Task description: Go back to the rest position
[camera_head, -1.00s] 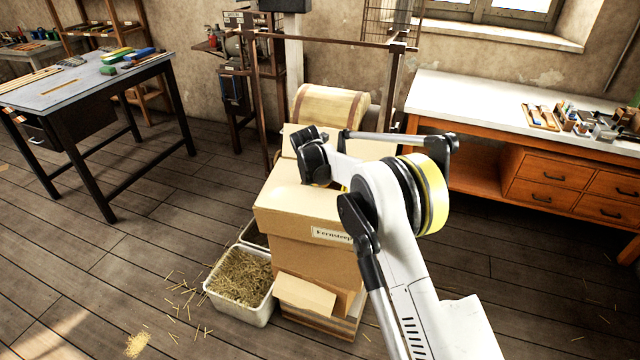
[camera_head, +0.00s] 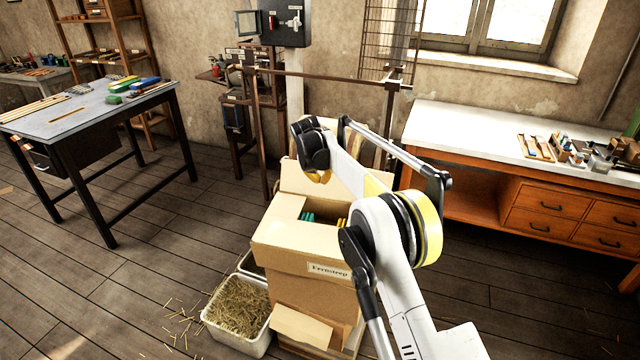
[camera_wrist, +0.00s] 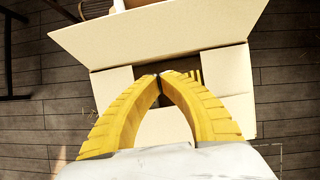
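My gripper (camera_wrist: 160,77) points down over an open cardboard box; its two yellow fingers meet at the tips in the wrist view, with nothing seen between them. In the head view only a little yellow of the fingers (camera_head: 320,177) shows below the black wrist joint. The arm is raised above the box. The box (camera_head: 290,240) has its flaps spread, and green and yellow items (camera_head: 309,217) show inside. Its flap (camera_wrist: 165,32) and dark opening also show in the wrist view; the fingers hide part of it.
A white bin of straw (camera_head: 238,308) stands left of the box. A metal frame (camera_head: 325,77) rises behind it. A workbench with drawers (camera_head: 470,115) is on the right and a grey table (camera_head: 60,112) on the left. Bare floor (camera_head: 130,270) lies between.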

